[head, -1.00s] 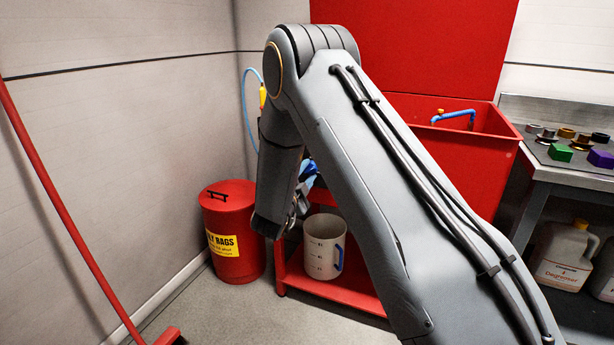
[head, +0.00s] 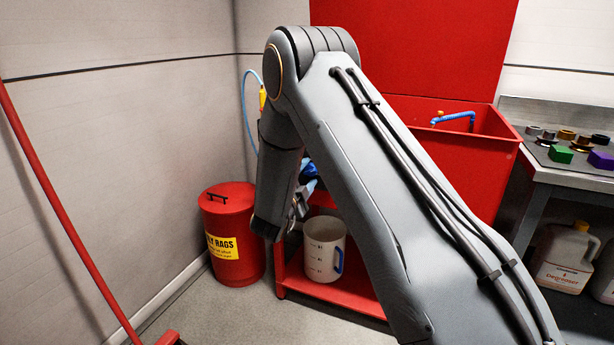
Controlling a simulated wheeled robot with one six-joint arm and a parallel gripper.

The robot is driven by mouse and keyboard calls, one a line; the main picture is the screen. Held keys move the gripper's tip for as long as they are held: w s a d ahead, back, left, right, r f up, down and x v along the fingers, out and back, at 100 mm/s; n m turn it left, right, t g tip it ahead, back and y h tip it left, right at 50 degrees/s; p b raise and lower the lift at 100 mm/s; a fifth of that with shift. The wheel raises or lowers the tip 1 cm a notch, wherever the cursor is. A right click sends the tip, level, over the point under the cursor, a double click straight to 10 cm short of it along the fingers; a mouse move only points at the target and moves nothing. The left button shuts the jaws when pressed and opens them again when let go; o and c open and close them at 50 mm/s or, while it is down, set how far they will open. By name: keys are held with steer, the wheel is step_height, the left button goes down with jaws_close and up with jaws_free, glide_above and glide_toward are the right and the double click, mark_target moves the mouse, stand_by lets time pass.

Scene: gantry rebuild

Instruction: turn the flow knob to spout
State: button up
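The red wash basin (head: 462,165) stands at the back, with a blue spout (head: 455,120) curving over its inside. No flow knob can be made out clearly. A blue part (head: 309,174) shows just behind my wrist, mostly covered by my arm, and I cannot tell whether it is the knob. My gripper (head: 297,208) points down and away in front of the basin's left side, close to the blue part. My forearm hides most of it, so its fingers and any contact cannot be read.
A white measuring jug (head: 322,258) stands on the red lower shelf (head: 335,291). A red rag can (head: 231,240) is at the left. A red pole (head: 60,190) leans at the far left. A metal bench (head: 570,172) with small parts stands at the right.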

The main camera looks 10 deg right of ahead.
steer(key=shift+s+a, duration=0.1)
steer(key=v, duration=0.7)
steer(key=shift+s, duration=0.25)
steer(key=shift+a, duration=0.1)
steer(key=s+a+r+n+g+y, duration=0.2)
steer(key=a+n+g+y, duration=0.1)
steer(key=a+n+y, duration=0.5)
steer(key=s+a+r+n+g+y, duration=0.1)
steer(key=s+a+n+g+y, duration=0.3)
steer(key=s, duration=0.5)
steer(key=s+d+n+g, duration=0.3)
steer(key=s+n+g, duration=0.35)
steer(key=s, duration=1.05)
steer(key=s+d+r+n+g+p, duration=0.1)
steer(key=s+d+n, duration=0.15)
steer(key=s, duration=0.45)
steer(key=s+d+r+n+g+p, duration=0.1)
steer(key=s+d+r+n, duration=0.15)
steer(key=s, duration=0.55)
steer(key=d+r+m+h+p, duration=0.1)
steer(key=d+r+p, duration=0.5)
steer(key=p, duration=0.7)
steer(key=shift+w+d+m, duration=0.3)
steer(key=shift+d+m, duration=0.45)
steer(key=shift+d, duration=0.45)
